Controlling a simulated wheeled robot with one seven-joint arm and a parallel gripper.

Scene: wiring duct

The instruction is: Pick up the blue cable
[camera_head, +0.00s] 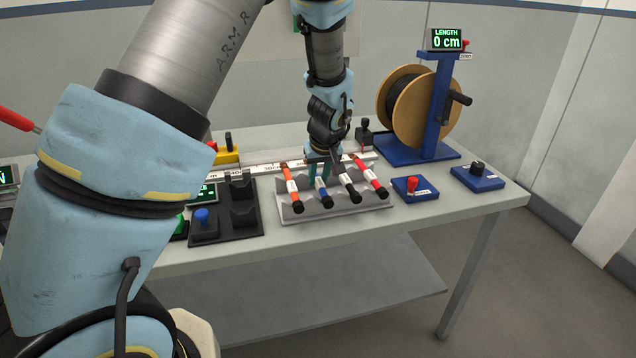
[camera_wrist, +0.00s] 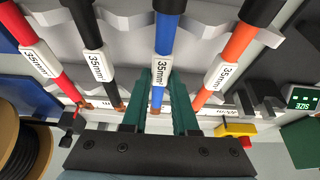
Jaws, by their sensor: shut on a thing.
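The blue cable (camera_wrist: 166,38) has a white 35mm² label and lies in a grey notched rack (camera_head: 335,208) on the table. It also shows in the head view (camera_head: 321,190), partly hidden by my gripper. My gripper (camera_wrist: 159,85) has green fingers, one on each side of the cable at its label, and is shut on it. The cable still lies in line with the others at rack height; I cannot tell whether it is lifted. An orange cable (camera_wrist: 231,55) lies on one side, and a black cable (camera_wrist: 90,40) and a red cable (camera_wrist: 38,55) on the other.
A cable reel (camera_head: 420,108) on a blue stand is at the back right, with a length display (camera_head: 446,39). A red-knob box (camera_head: 412,186) and a black-knob box (camera_head: 477,177) stand right of the rack. A black fixture (camera_head: 240,222) stands left of it.

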